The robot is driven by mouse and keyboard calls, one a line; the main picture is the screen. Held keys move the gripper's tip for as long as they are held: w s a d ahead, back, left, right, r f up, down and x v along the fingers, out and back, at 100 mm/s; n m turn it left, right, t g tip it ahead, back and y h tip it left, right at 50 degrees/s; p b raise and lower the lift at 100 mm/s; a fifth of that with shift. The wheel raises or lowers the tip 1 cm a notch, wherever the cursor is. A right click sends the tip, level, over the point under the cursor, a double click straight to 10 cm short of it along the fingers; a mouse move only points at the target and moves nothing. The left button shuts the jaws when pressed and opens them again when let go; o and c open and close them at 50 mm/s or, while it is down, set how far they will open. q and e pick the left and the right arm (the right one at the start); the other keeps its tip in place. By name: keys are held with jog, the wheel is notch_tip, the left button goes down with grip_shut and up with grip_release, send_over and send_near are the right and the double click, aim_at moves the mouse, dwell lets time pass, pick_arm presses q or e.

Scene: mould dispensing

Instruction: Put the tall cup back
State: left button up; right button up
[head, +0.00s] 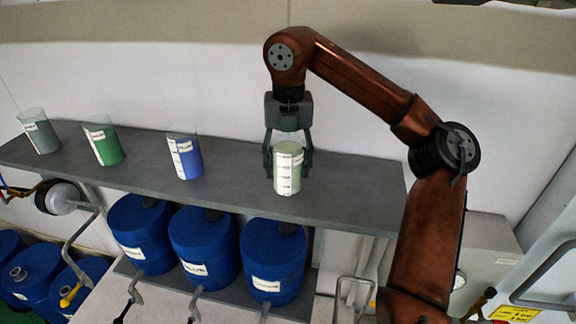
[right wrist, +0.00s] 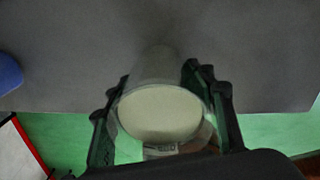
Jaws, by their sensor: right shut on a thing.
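The tall cup (head: 287,168) is clear with a pale, whitish filling and scale marks. It is upright at the right part of the grey shelf (head: 225,190). My right gripper (head: 288,158) comes down from above and is shut on the cup, one finger on each side. In the right wrist view the cup (right wrist: 160,112) sits between the two fingers of the gripper (right wrist: 163,110). Whether its base touches the shelf I cannot tell. My left gripper is not in view.
Cups with grey (head: 40,134), green (head: 104,143) and blue (head: 185,155) fillings stand further left on the shelf. Blue drums (head: 205,250) with taps are below it. The shelf is clear between the blue-filled cup and the held cup.

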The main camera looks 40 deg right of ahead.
jog(key=shift+f, duration=0.1)
jog(key=o, duration=1.7)
jog(key=shift+c, duration=0.2)
notch_tip(320, 180, up, 12)
jog(key=shift+d, duration=0.1)
